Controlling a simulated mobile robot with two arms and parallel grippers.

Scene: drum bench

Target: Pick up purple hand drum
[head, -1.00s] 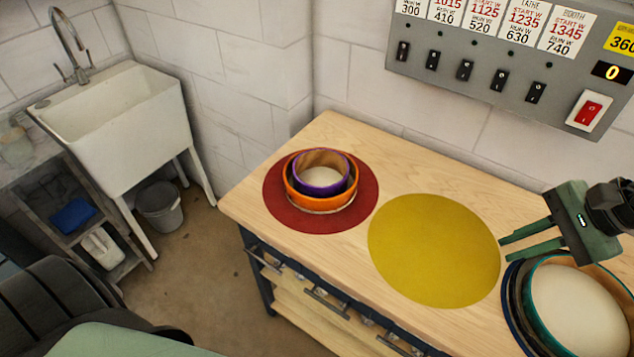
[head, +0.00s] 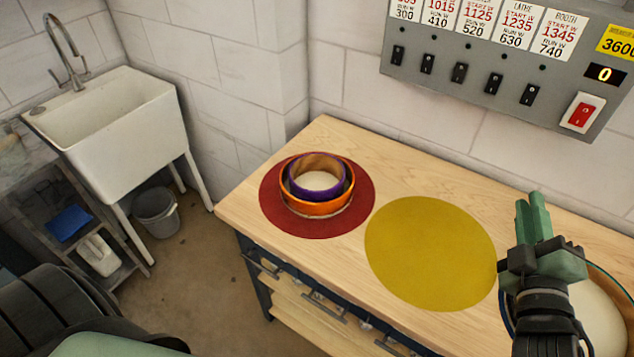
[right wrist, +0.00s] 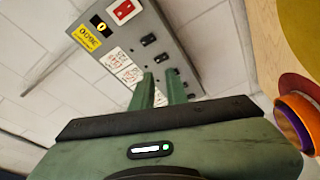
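The purple hand drum (head: 318,190) sits nested inside a wider orange drum (head: 318,208) on the red round mat (head: 275,222). Its pale head and upper rim show; its lower side is hidden by the orange drum. In the right wrist view the purple drum (right wrist: 291,124) and orange drum (right wrist: 303,114) show at the right edge. My right gripper (head: 532,198) is well to the right of them, beyond the yellow mat, fingers pointing up in the head view. In the right wrist view its fingers (right wrist: 160,74) are apart with nothing between. My left gripper is out of view.
A yellow round mat (head: 430,255) lies empty on the wooden bench (head: 400,177). A larger teal-rimmed drum (head: 598,315) is partly behind my right arm. A switch panel (head: 500,62) is on the wall behind. A sink (head: 110,120) and bucket (head: 157,214) are left.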

